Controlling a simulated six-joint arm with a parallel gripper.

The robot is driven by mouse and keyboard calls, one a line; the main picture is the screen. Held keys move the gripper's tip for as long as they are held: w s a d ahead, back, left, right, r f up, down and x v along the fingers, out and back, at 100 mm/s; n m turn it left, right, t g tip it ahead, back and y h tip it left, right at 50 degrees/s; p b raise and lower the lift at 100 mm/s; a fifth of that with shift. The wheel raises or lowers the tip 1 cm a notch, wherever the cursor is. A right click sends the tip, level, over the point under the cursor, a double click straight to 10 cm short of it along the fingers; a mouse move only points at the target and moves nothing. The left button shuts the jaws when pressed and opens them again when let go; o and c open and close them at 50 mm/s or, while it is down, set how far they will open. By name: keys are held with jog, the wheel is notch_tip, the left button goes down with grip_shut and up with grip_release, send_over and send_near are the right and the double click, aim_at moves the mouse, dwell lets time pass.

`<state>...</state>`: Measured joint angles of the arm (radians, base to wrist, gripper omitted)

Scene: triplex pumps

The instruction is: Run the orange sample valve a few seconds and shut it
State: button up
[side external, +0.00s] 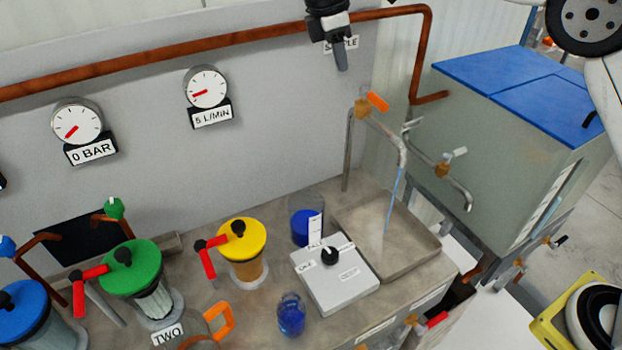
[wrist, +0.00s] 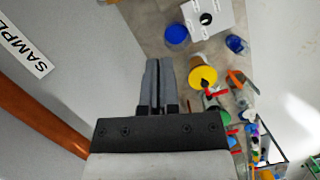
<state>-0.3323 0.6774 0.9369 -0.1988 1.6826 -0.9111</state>
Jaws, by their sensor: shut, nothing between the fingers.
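The orange sample valve handle (side external: 377,101) sits on a brass body (side external: 362,109) on the grey sample pipe (side external: 385,131). The handle lies slanted, roughly along the pipe toward the spout. A thin blue stream (side external: 393,200) runs from the spout down into the shallow grey basin (side external: 424,262). My gripper (side external: 341,69) is above and to the left of the valve, apart from it, pointing down. Its fingers are shut and empty; they show side by side in the wrist view (wrist: 156,62). The valve is not visible in the wrist view. My gripper partly covers the SAMPLE label (side external: 352,43).
A second brass tap (side external: 442,169) with a pale handle is right of the sample pipe. A grey control box (side external: 335,285), blue beaker (side external: 306,226) and blue jar (side external: 291,314) stand left of the basin. Copper pipe (side external: 210,45) crosses the wall. Gauges read near 0.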

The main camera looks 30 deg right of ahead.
jog(key=o, duration=0.7)
jog(key=shift+d, duration=0.1)
jog(key=shift+d+m, duration=0.1)
jog(key=shift+m, duration=0.3)
jog(key=m, duration=1.5)
send_near(377, 97)
jog(key=shift+s+d+f+t, duration=0.25)
jog(key=shift+s+f+t, duration=0.15)
jog(key=shift+f, duration=0.15)
jog(key=shift+n, duration=0.3)
jog(key=shift+x, duration=3.95)
jog(key=shift+a, duration=0.1)
jog(key=shift+c, duration=0.2)
grip_shut()
